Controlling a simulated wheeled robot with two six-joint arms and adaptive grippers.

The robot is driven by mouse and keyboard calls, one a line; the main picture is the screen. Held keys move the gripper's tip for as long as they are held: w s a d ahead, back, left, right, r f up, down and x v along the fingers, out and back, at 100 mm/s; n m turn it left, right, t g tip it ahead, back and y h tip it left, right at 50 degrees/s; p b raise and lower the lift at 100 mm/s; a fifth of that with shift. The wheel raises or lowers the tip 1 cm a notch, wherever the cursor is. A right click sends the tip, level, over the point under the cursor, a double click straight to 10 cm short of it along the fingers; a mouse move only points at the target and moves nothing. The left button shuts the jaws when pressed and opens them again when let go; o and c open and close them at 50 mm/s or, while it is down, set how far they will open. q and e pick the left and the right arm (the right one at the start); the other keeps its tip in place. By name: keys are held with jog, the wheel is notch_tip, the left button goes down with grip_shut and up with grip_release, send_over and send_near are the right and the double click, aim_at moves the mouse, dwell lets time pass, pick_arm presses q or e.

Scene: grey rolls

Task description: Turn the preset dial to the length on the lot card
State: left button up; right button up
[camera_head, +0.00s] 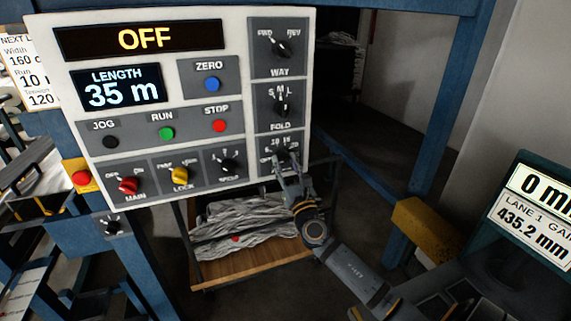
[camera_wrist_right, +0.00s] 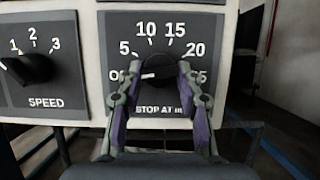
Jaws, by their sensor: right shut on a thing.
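The preset dial (camera_wrist_right: 158,74) is a black knob marked "STOP AT m", with a scale through 5, 10, 15 and 20. Its white pointer line lies nearly level and points left, toward the mark at the scale's low end below 5. My right gripper (camera_wrist_right: 160,66) is shut on the dial, one finger on each side. In the head view the right gripper (camera_head: 288,162) partly hides the dial at the panel's lower right. The lot card (camera_head: 22,72) at the left edge is cut off; it reads "Run 10" and "Width 160". My left gripper is not in view.
The control panel (camera_head: 200,92) has an "OFF" display (camera_head: 140,38) and a "LENGTH 35 m" display (camera_head: 115,87). The speed knob (camera_wrist_right: 30,68) sits left of the dial. A fold knob (camera_head: 282,103) is above it. A cart (camera_head: 250,264) with grey material stands below.

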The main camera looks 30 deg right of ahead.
jog(key=shift+m+h, duration=0.4)
jog(key=shift+m, duration=0.1)
jog(key=m+h, duration=0.1)
jog(key=m, duration=0.1)
jog(key=m+h, duration=0.1)
jog(key=m, duration=0.1)
jog(key=shift+a+g, duration=0.2)
jog(key=shift+g, duration=0.2)
jog(key=m+h, duration=0.1)
jog(key=m, duration=0.1)
jog(key=m+g, duration=0.1)
jog(key=m, duration=0.1)
jog(key=m+g+h, duration=0.1)
jog(key=m, duration=0.1)
jog(key=shift+a+r+m+h, duration=0.15)
jog(key=shift+r+m+h, duration=0.1)
jog(key=shift+m+h, duration=0.05)
jog(key=m+g, duration=0.1)
jog(key=m, duration=0.1)
jog(key=m+p, duration=0.1)
jog(key=m, duration=0.1)
jog(key=shift+w+a+r+g+h, duration=0.1)
jog(key=shift+r+g+h, duration=0.05)
jog(key=shift+g+h, duration=0.25)
jog(key=shift+r+m+g+p, duration=0.1)
jog(key=shift+m+g+p, duration=0.8)
jog(key=shift+m, duration=1.7)
jog(key=o, duration=1.2)
